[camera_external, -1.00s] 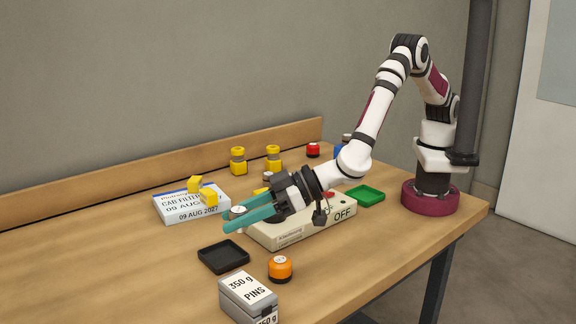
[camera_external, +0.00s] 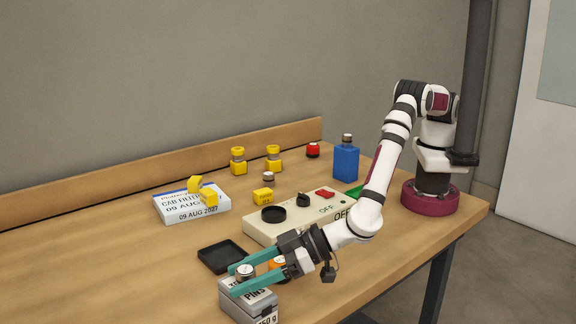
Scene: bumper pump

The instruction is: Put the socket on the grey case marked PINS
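The grey case marked PINS (camera_external: 236,305) stands at the front of the table with a white label on top. The socket (camera_external: 245,273), a short silver-grey cylinder, is upright at the case's top and appears to rest on it. My gripper (camera_external: 236,281) is over the case, with one teal finger on each side of the socket. The fingers look spread apart, with a gap visible beside the socket. The near finger hides part of the case top, and the socket's lower edge is partly hidden.
An orange-topped jar (camera_external: 276,263) stands close behind my fingers, partly hidden. A black tray (camera_external: 221,256) lies behind the case. The table's left front is clear.

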